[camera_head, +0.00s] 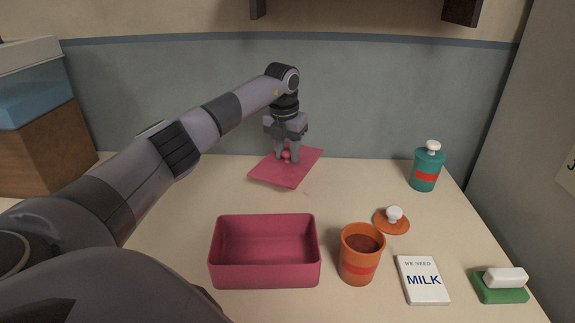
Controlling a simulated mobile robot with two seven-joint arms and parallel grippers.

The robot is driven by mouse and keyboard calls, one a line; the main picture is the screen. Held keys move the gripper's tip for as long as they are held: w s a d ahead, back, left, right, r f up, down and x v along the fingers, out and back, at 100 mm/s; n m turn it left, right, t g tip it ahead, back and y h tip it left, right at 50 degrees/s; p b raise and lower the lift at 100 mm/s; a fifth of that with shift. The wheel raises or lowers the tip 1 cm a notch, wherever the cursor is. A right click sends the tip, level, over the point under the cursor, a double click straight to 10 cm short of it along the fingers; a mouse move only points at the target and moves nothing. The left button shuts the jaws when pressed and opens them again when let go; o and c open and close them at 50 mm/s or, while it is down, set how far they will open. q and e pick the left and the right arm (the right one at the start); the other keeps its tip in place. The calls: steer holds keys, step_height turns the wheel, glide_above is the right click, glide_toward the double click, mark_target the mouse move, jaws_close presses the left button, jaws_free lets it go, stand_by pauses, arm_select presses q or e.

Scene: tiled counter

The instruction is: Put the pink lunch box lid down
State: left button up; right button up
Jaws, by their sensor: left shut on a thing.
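The pink lunch box lid (306,160) is a flat, roughly square piece at the back middle of the counter. It looks slightly tilted, and I cannot tell whether it touches the counter. My left gripper (287,157) points down over it and is shut on the small knob at its middle. The knob is mostly hidden by the fingers. The open pink lunch box (265,280) stands nearer to me, upright and empty as far as I see. My right gripper is not in view.
An orange cup with dark contents (358,265) stands right of the box. Behind it lies an orange lid with a white knob (392,226). A milk note (423,281), a green-and-white eraser or sponge (502,290) and a teal bottle (427,167) are farther right. Counter (200,190) left of the lid is clear.

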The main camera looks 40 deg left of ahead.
mark_target(288, 162)
arm_select(q)
steer(key=shift+w+a+f, duration=0.1)
steer(key=shift+w+f, duration=0.05)
steer(key=shift+f, duration=2.05)
steer(key=shift+f, duration=0.15)
steer(key=o, duration=1)
steer(key=shift+o, duration=0.2)
step_height(288, 162, up, 12)
steer(key=s, duration=0.1)
steer(key=shift+s+d, duration=0.3)
steer(key=shift+s, duration=0.05)
